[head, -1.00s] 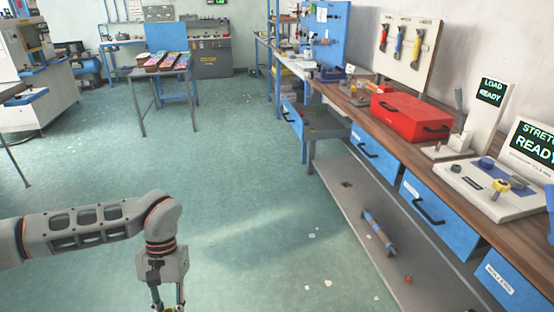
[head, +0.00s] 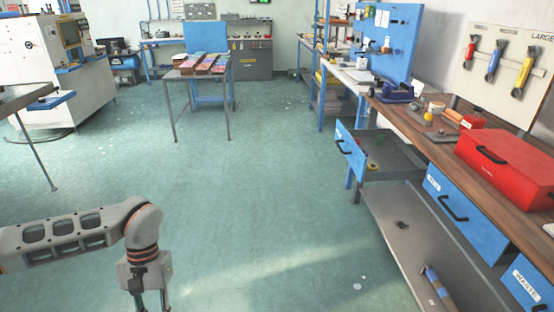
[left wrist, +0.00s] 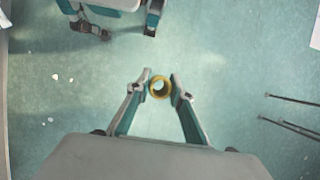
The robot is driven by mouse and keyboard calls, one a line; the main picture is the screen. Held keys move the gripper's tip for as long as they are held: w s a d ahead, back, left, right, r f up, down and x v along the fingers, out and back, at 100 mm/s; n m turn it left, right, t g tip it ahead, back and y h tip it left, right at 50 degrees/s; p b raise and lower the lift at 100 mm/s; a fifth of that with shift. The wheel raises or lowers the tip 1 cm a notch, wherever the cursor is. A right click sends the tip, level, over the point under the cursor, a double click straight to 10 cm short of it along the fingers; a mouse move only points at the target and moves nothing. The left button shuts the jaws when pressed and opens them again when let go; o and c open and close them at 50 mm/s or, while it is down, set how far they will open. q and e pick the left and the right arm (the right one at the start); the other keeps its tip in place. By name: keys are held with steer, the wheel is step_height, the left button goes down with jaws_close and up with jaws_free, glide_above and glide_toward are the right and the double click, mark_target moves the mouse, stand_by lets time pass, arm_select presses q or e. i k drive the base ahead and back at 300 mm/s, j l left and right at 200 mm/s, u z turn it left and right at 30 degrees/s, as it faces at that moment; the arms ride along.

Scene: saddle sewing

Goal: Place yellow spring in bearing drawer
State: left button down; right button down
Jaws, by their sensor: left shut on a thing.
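The yellow spring (left wrist: 160,88) shows as a yellow ring in the left wrist view, between the fingertips of my left gripper (left wrist: 161,82). The gripper is shut on it, above the green floor. In the head view only the upper part of this gripper shows at the bottom edge, and the spring is out of frame. A pulled-out drawer with a blue front (head: 350,150) and a grey tray stands under the bench at right, ahead of my left gripper; its label is too small to read. My right gripper is not in view.
The wooden bench (head: 420,130) runs along the right, with a red toolbox (head: 510,165) on it. Shut blue drawers (head: 462,210) and a low grey shelf (head: 405,240) are below. A small table (head: 200,72) stands further back. The middle floor is clear.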

mark_target(375, 152)
steer(key=i, duration=1.25)
steer(key=i+j+z, duration=0.1)
steer(key=i+z, duration=0.3)
steer(key=i+j+z, duration=0.25)
steer(key=i+z, duration=0.2)
steer(key=i+j+z, duration=0.2)
steer(key=z, duration=0.25)
steer(key=i+j+z, duration=0.3)
steer(key=z, duration=0.2)
steer(key=i+j+z, duration=0.5)
steer(key=k+j, duration=0.1)
